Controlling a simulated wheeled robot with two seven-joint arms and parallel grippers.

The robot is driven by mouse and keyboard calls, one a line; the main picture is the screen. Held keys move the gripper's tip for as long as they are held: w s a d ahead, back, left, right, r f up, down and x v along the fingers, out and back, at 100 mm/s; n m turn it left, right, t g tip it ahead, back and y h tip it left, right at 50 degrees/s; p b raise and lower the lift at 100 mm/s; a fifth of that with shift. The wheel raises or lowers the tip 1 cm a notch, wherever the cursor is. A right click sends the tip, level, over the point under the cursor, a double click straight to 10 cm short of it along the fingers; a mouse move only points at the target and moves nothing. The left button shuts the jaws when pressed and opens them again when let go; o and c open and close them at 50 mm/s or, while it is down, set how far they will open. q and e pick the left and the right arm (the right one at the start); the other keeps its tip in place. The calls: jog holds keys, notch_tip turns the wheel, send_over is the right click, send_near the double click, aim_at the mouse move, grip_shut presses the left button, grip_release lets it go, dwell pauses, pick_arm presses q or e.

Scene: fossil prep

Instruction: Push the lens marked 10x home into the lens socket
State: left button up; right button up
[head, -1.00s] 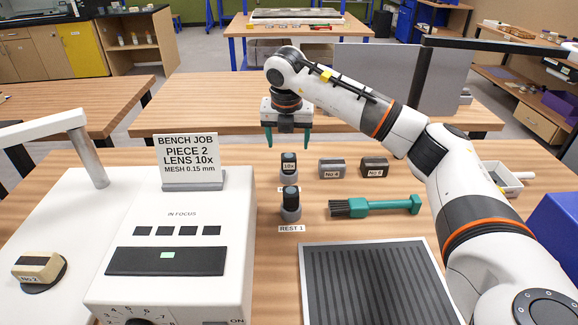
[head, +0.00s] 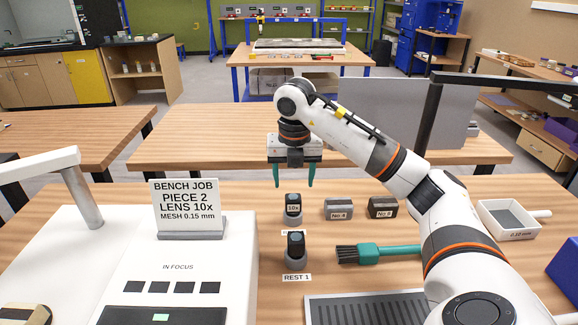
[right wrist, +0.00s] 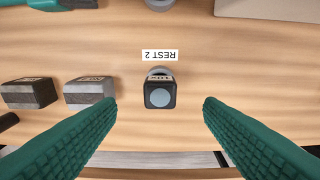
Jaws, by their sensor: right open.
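The lens marked 10x (head: 293,208) is a dark block on a grey round rest, upright on the wooden bench. In the right wrist view the lens (right wrist: 160,92) shows from above, beside the REST 2 label. My right gripper (head: 294,184) is open and empty, pointing down just above and behind the lens in the head view. In the right wrist view its green fingers (right wrist: 160,106) are wide apart on either side of the lens, not touching it. I cannot make out the lens socket in either view. My left gripper is not in view.
A second dark lens (head: 296,246) stands at REST 1, in front. Two marked blocks (head: 338,209) (head: 383,207) sit to the right, near a green brush (head: 375,253). A white instrument (head: 130,270) with a job sign (head: 186,207) fills the left. A white sieve tray (head: 508,219) lies far right.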

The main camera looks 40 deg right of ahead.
aim_at(293, 197)
jog(key=f, duration=0.5)
jog(key=w+d+f, duration=0.1)
jog(key=f, duration=0.2)
jog(key=shift+p, duration=0.3)
grip_shut()
